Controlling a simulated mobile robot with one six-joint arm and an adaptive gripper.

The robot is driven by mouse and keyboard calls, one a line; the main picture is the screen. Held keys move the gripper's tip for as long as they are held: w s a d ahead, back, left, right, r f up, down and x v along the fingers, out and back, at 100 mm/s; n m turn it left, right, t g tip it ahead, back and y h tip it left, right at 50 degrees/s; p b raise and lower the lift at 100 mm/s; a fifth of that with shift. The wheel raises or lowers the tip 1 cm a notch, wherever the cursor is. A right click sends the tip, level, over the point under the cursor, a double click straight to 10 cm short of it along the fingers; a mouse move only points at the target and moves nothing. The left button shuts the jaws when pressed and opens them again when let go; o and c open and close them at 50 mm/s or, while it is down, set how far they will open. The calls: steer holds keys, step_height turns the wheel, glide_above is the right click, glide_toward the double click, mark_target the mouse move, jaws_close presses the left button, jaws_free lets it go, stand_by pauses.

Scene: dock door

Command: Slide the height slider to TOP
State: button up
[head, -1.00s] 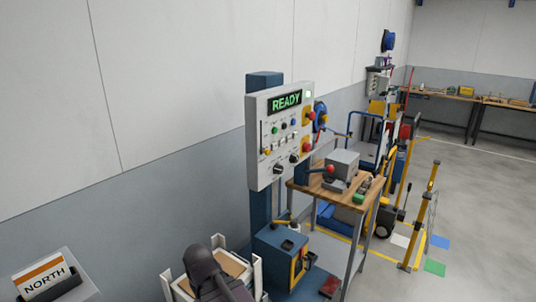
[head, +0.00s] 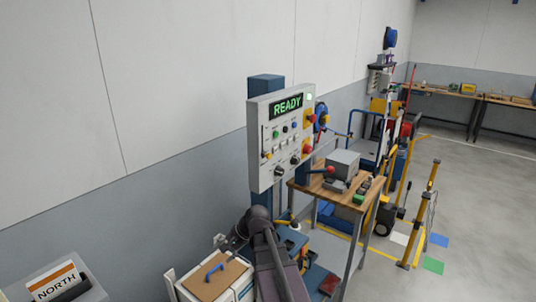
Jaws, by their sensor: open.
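A grey control panel (head: 263,178) stands on a blue post in the middle of the head view. Its green display (head: 286,105) reads READY. A narrow upright slot at the panel's left side looks like the height slider, with a small yellow knob (head: 266,155) near its lower end. Its labels are too small to read. My dark arm rises from the bottom edge below the panel, apart from the slider as far as I can see. I cannot make out my gripper or its fingers.
A wooden workbench (head: 318,187) with a grey machine stands to the right. A brown-topped box (head: 212,282) with a blue handle is below left. A NORTH sign (head: 55,283) is at the lower left.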

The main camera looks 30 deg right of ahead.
steer(key=w+d+r+m+t+y+p, duration=0.1)
steer(key=w+d+r+m+t+p, duration=0.15)
steer(key=d+r+m, duration=0.45)
steer(key=m+t+h+p, duration=0.1)
steer(key=m+t+p, duration=0.2)
steer(key=m+t, duration=0.85)
glide_toward(270, 156)
steer(key=s, duration=0.1)
steer(key=s+d+m+g, duration=0.1)
steer(key=s+r, duration=0.1)
steer(key=shift+s+d+m, duration=0.2)
steer(key=shift+m, duration=0.15)
steer(key=x, duration=1.3)
steer(key=shift+w+a+f, duration=0.15)
steer(key=shift+w+f, duration=0.1)
steer(key=shift+w, duration=0.15)
jaws_close()
